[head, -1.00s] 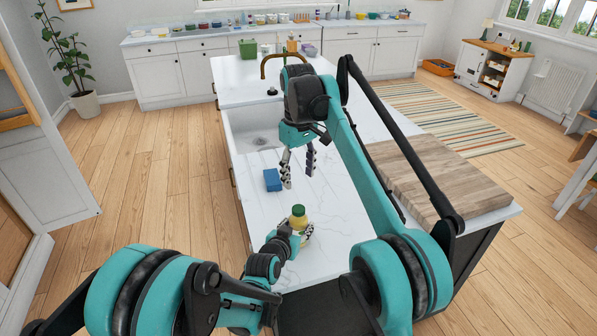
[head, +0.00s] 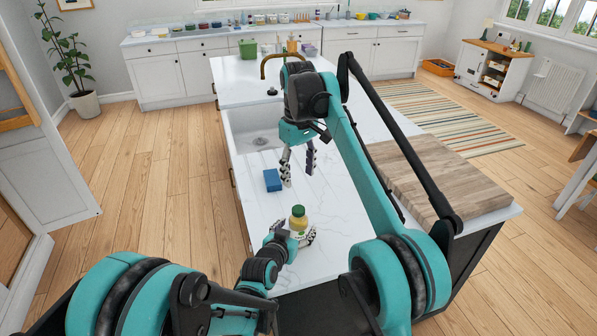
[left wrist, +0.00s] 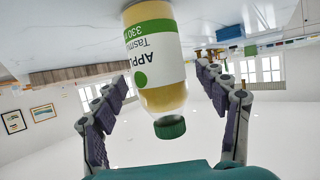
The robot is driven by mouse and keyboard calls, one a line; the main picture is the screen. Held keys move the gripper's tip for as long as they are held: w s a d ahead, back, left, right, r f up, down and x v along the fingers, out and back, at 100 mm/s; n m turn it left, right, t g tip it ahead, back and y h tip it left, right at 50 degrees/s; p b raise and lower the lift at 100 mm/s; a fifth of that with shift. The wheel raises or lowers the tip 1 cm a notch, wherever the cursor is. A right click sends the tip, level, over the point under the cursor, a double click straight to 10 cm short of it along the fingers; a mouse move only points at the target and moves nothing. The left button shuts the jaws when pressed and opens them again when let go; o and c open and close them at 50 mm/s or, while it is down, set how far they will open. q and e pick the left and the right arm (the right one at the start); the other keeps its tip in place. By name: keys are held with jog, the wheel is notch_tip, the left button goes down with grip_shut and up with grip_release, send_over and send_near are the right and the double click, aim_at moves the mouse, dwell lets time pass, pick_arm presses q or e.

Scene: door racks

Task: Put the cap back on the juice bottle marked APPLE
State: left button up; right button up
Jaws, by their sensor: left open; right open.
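The juice bottle (head: 299,225) stands upright on the white island counter. In the left wrist view, which is upside down, its white and green label (left wrist: 150,45) reads APPL, with the rest cut off. The green cap (left wrist: 170,127) is at the bottle's mouth and also shows on top in the head view (head: 298,211); whether it is screwed down I cannot tell. My left gripper (head: 297,237) is open, with one finger to each side of the bottle and gaps visible in the wrist view. My right gripper (head: 299,172) is open and empty above the counter, beyond the bottle.
A blue sponge-like block (head: 272,180) lies on the counter left of my right gripper. The sink (head: 257,140) with a brass tap is behind it. A wooden board (head: 437,175) covers the counter's right side. The counter around the bottle is clear.

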pick_arm(q)
jog(key=v, duration=1)
jog(key=shift+s, duration=0.15)
pick_arm(e)
jog(key=s+d+m+t, duration=0.3)
jog(key=s+d+m, duration=0.1)
jog(key=s+d, duration=0.65)
pick_arm(q)
jog(key=s+a+n+g+y, duration=0.4)
jog(key=s+a+g, duration=0.1)
jog(key=s+a, duration=0.9)
jog(key=s, duration=0.3)
jog(key=shift+s+g+y, duration=0.3)
jog(key=shift+s, duration=0.05)
pick_arm(e)
jog(key=s+d+f+m+t, duration=0.2)
jog(key=s+d+f, duration=0.1)
jog(key=s+f, duration=0.5)
jog(key=s+d+f+m+t, duration=0.2)
jog(key=s+d+f, duration=0.2)
jog(key=s+f, duration=0.3)
jog(key=s, duration=0.3)
jog(key=shift+d+f, duration=0.15)
jog(key=shift+f, duration=0.25)
